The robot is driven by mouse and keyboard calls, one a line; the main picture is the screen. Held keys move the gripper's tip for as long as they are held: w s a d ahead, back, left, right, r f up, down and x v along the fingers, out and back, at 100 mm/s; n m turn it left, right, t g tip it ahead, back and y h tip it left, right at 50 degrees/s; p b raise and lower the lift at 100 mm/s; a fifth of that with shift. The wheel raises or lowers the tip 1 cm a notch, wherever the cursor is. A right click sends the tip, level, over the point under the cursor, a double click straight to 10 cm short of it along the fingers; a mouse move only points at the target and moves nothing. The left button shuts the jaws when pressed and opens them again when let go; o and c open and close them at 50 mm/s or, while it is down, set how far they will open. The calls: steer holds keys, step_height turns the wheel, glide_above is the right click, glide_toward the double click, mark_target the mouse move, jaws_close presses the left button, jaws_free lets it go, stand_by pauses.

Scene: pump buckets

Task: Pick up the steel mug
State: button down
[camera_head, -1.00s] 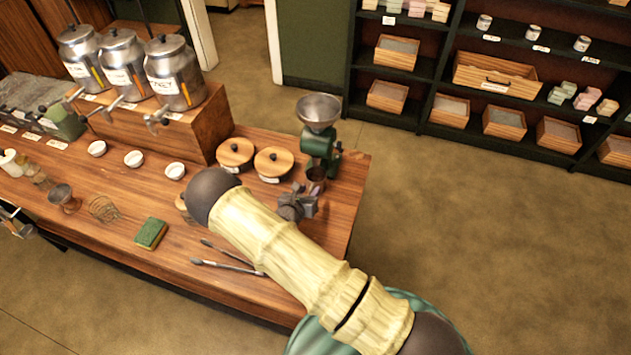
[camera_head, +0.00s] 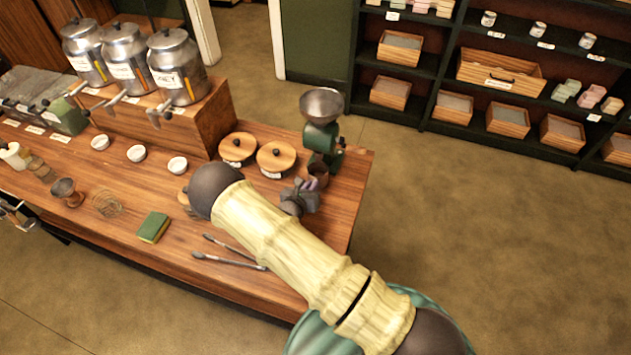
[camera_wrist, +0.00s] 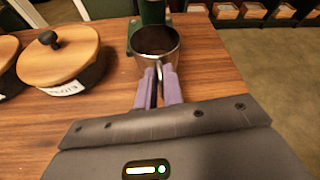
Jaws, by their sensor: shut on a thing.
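The steel mug (camera_wrist: 172,65) stands upright, open side up, in the wrist view, in front of the green base of the grinder. Its dark inside shows from above. My gripper (camera_wrist: 160,75) has its two purple fingers shut on the near wall of the mug. In the head view, the mug (camera_head: 318,171) shows only in part beside the grinder, and my gripper (camera_head: 312,184) is next to it at the right end of the counter. I cannot tell whether the mug's bottom touches the counter.
The grinder (camera_head: 321,135) stands just behind the mug. Wooden-lidded pots (camera_head: 276,157) are to the left. Tongs (camera_head: 228,261), a sponge (camera_head: 153,227) and small white bowls (camera_head: 177,165) lie on the wooden counter (camera_head: 110,235). The counter's right edge is close.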

steer(key=shift+r+b, duration=0.35)
steer(key=shift+r, duration=0.35)
steer(key=s+d+r+b, duration=0.1)
steer(key=s+d+b, duration=0.1)
steer(key=d, duration=0.6)
steer(key=s+d+r+b, duration=0.1)
steer(key=s+d+b, duration=0.2)
steer(key=s+d, duration=0.2)
steer(key=d, duration=0.3)
steer(key=shift+d+b, duration=0.35)
steer(key=shift+w+f, duration=0.1)
